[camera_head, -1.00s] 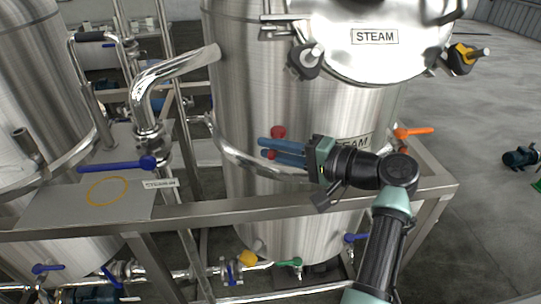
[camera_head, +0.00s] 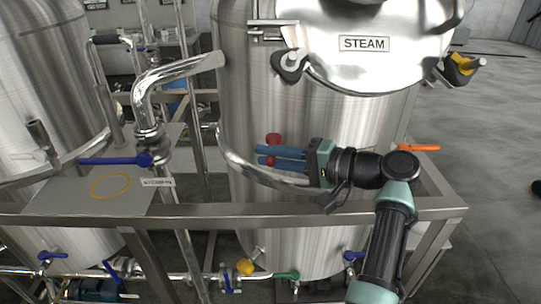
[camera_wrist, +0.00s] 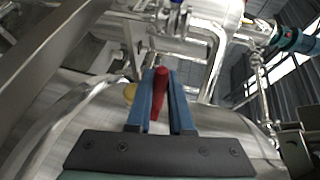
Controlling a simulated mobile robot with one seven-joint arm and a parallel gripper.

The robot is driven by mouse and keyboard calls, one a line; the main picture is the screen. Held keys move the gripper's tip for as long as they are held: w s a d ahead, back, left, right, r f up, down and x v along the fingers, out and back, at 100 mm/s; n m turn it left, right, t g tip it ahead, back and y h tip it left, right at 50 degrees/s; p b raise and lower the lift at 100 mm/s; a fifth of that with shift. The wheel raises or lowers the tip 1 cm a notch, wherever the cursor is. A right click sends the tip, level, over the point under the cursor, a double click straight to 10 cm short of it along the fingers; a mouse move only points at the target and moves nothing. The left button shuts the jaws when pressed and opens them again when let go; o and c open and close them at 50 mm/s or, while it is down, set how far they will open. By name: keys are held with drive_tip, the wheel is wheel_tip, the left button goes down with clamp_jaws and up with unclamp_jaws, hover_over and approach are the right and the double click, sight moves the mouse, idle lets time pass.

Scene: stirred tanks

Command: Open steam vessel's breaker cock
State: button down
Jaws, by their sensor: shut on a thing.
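The steam vessel (camera_head: 330,118) is a large steel tank with a STEAM label (camera_head: 364,44) on its lid. A red handle (camera_head: 273,139) shows at the vessel's front, partly hidden by my fingers. My gripper (camera_head: 260,156) reaches in from the right, its blue fingers pointing left. In the wrist view the red handle (camera_wrist: 159,95) lies lengthwise between the two blue fingers, which are shut on it. I cannot read a label that names this handle as the breaker cock.
An orange lever (camera_head: 418,147) sits right of my wrist. A steel frame rail (camera_head: 230,217) runs below my arm. A blue lever (camera_head: 115,160) and bent pipe (camera_head: 150,95) stand at left. Valves with blue, green and yellow handles line the lower pipe. Open floor lies at right.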

drive_tip(key=c, duration=0.8)
unclamp_jaws()
drive_tip(key=b+v, duration=0.2)
drive_tip(key=v, duration=1.1)
